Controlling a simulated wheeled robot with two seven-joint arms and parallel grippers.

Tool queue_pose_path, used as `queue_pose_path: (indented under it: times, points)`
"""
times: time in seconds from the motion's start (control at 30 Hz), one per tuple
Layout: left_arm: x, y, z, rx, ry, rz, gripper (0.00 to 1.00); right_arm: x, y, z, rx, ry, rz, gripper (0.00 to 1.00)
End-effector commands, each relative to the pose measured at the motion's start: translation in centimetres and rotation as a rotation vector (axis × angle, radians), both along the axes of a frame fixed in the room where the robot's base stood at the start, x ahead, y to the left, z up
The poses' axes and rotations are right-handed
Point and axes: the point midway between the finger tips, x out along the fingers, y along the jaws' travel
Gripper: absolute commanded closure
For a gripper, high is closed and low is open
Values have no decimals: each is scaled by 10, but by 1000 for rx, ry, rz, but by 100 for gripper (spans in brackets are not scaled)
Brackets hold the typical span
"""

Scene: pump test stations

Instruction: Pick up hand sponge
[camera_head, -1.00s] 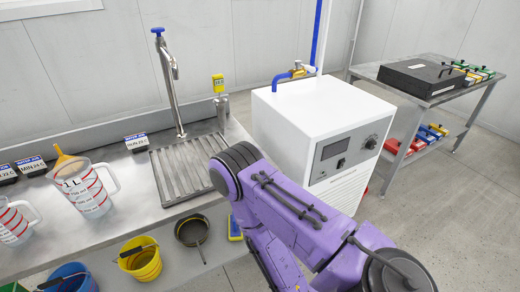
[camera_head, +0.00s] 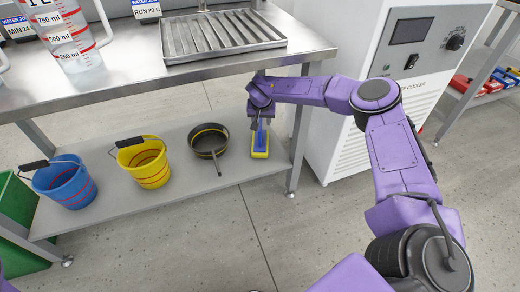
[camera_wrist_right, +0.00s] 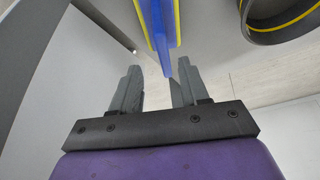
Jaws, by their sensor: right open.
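The hand sponge (camera_head: 260,141), yellow with a blue part, lies on the lower shelf near its right end in the head view. In the right wrist view its blue part (camera_wrist_right: 160,35) reaches down between the fingertips, with yellow edges beside it. My right gripper (camera_head: 260,115) is under the table top, just above the sponge. In the right wrist view the gripper (camera_wrist_right: 157,88) is open, one finger on each side of the blue part's end. I cannot tell whether a finger touches it. My left gripper is not in view.
A black pan (camera_head: 209,141) stands close left of the sponge, also seen in the right wrist view (camera_wrist_right: 285,15). A yellow bucket (camera_head: 145,165) and a blue bucket (camera_head: 66,183) stand further left. The table top (camera_head: 130,78) is overhead; a white cooler (camera_head: 345,120) is at right.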

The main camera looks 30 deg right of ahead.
Motion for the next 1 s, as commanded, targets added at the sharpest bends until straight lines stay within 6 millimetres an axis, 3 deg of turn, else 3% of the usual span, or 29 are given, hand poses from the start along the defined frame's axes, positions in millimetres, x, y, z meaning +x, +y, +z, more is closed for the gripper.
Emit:
queue_pose_path:
  times: [0.03,0.23,0.4,0.53,0.77,0.9,1.0]
  points:
    - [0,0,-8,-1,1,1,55,2,-1,-15,-1,3,0,55]
    - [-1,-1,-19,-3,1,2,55,12,-6,-38,-3,2,3,55]
    - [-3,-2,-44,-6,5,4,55,25,-10,-70,-3,3,3,55]
    - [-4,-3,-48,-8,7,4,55,30,-14,-80,-4,3,3,55]
    - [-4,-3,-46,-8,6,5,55,30,-15,-79,-4,1,4,55]
    - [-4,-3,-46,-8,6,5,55,30,-15,-79,-4,3,3,98]
    - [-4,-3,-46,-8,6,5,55,30,-15,-79,-4,3,3,100]
